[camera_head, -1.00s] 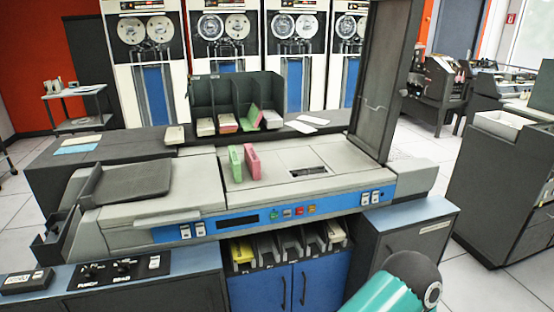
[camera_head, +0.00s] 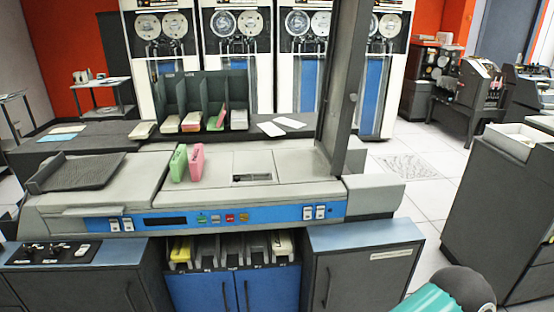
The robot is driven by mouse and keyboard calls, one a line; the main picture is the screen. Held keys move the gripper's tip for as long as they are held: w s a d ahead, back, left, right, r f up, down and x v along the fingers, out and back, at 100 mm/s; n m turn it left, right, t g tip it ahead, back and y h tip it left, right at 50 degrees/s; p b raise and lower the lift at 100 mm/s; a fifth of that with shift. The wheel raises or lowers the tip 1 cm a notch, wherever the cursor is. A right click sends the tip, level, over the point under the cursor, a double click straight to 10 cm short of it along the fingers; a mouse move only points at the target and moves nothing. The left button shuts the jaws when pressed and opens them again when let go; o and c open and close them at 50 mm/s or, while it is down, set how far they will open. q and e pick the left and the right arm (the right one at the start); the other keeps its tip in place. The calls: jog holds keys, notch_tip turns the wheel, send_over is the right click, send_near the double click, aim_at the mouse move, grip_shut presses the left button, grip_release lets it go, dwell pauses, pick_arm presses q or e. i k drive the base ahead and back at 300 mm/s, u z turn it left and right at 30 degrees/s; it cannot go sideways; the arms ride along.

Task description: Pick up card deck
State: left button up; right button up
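A green card deck (camera_head: 179,163) and a pink card deck (camera_head: 196,162) stand upright side by side on top of the grey card machine (camera_head: 225,172), left of its middle. More card decks sit in the dark rack (camera_head: 204,95) behind, among them a green one (camera_head: 213,122) and pale ones (camera_head: 191,122). I cannot tell which deck the task means. A teal and dark part of my arm shows at the bottom right, far from the decks. Neither gripper's fingers are in view.
A dark upright panel (camera_head: 343,85) rises at the machine's right rear. Several trays (camera_head: 231,250) sit under its front, one holding something yellow. White cards (camera_head: 289,122) lie on the rear counter. Open floor (camera_head: 412,185) lies to the right, before a dark cabinet (camera_head: 495,210).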

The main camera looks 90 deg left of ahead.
aim_at(196, 160)
jog(key=z, duration=0.2)
jog(key=i, duration=0.9)
jog(key=u, duration=2.05)
jog(key=i, duration=0.3)
jog(key=u, duration=2.6)
jog(key=k, duration=0.45)
jog(key=u, duration=0.4)
jog(key=i, duration=1.55)
jog(key=z, duration=0.45)
